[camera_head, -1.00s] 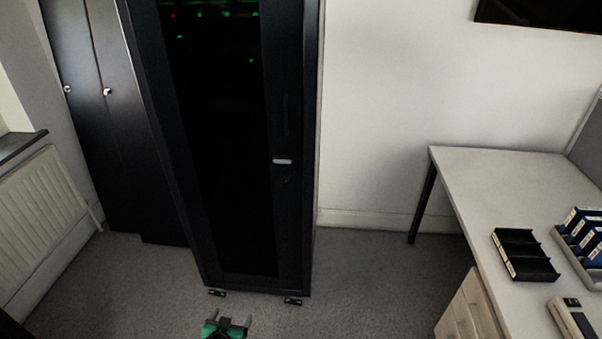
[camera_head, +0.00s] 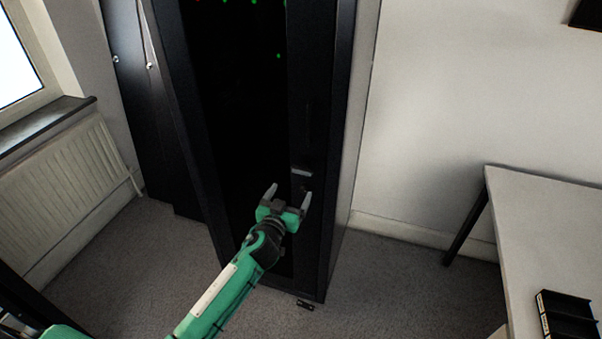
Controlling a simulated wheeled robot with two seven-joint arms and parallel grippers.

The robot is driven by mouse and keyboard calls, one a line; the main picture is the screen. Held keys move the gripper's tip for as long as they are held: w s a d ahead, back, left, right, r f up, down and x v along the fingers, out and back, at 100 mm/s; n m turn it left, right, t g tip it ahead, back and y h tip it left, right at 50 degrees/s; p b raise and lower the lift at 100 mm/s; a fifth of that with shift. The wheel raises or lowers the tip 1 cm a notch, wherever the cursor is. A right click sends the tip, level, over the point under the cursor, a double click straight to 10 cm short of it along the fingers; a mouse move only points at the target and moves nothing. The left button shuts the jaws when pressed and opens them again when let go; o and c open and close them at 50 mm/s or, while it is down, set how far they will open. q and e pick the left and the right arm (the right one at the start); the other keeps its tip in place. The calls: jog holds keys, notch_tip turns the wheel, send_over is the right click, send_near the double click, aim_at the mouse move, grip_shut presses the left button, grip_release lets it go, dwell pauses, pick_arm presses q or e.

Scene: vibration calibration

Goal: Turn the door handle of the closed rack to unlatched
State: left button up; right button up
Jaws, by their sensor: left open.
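The rack (camera_head: 329,160) is a tall black cabinet with a dark glass door, and its door is closed. Small green lights show behind the glass near the top. The door handle (camera_head: 301,172) is a small light grey piece on the right side of the door frame. My left gripper (camera_head: 288,192) is open and empty, its two grey fingers pointing up and away toward the door. It appears just below and left of the handle in the picture; the gap in depth is hard to judge. My right gripper is not in view.
A radiator (camera_head: 70,165) is under the window at the left. A dark cupboard (camera_head: 140,110) stands left of the rack. Grey carpet (camera_head: 400,285) is clear between rack and desk.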

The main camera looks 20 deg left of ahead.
aim_at(302, 173)
pick_arm(q)
jog(key=w, duration=0.8)
jog(key=shift+w+d+p, duration=0.1)
jog(key=shift+p, duration=0.25)
jog(key=shift+w, duration=0.45)
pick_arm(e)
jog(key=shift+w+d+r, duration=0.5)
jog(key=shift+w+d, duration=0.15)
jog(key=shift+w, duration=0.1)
pick_arm(q)
jog(key=c, duration=1)
jog(key=shift+f, duration=0.1)
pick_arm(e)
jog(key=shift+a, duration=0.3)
